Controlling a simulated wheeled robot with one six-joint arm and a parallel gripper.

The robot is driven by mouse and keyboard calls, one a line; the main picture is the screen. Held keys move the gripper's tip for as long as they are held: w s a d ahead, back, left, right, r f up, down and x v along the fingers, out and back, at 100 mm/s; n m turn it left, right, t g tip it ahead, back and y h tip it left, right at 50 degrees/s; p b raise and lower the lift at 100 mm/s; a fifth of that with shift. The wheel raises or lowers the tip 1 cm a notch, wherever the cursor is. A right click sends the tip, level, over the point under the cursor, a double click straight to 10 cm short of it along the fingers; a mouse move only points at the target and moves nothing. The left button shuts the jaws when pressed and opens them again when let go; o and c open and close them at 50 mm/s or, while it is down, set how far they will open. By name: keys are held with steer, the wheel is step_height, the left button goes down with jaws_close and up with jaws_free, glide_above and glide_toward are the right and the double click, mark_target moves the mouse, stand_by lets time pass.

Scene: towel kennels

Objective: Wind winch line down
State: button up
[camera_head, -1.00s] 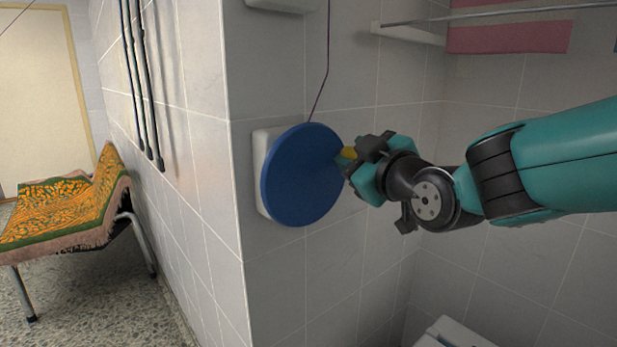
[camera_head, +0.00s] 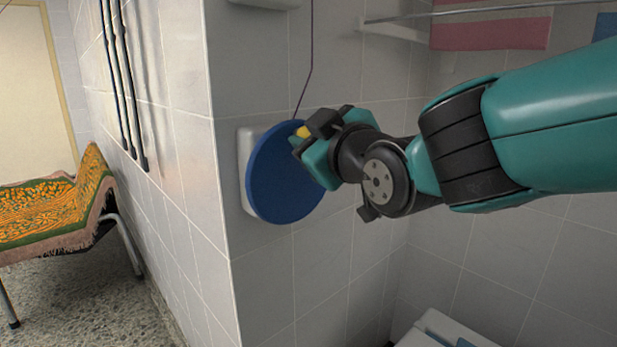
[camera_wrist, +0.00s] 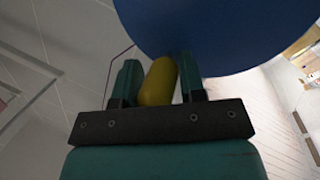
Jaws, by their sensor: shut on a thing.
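A blue winch disc (camera_head: 274,180) stands on a white wall plate (camera_head: 245,165) on the grey tiled wall. A yellow handle knob (camera_head: 304,131) sticks out near the disc's upper right edge. The knob also shows in the wrist view (camera_wrist: 159,82), between the two teal fingers. My gripper (camera_head: 306,137) is shut on the knob, in front of the disc, and its fingers hide part of the disc's right side. A thin dark line (camera_head: 311,50) runs from the top of the disc up the wall.
A wall rail with a pink striped towel (camera_head: 490,34) is at the upper right. Dark vertical pipes (camera_head: 122,80) run down the left wall. A bench with an orange and green cover (camera_head: 50,210) stands at the left. A white object (camera_head: 445,330) is at the lower right.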

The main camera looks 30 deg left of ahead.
steer(key=o, duration=1.2)
steer(key=shift+s+d+f+b, duration=0.1)
steer(key=shift+s+d+b, duration=0.05)
steer(key=shift+d+b, duration=0.25)
steer(key=s+d+b, duration=0.1)
steer(key=d, duration=0.1)
steer(key=s+d+b, duration=0.1)
steer(key=d, duration=0.2)
steer(key=s+d+b, duration=0.1)
steer(key=d+b, duration=0.1)
steer(key=shift+d, duration=0.25)
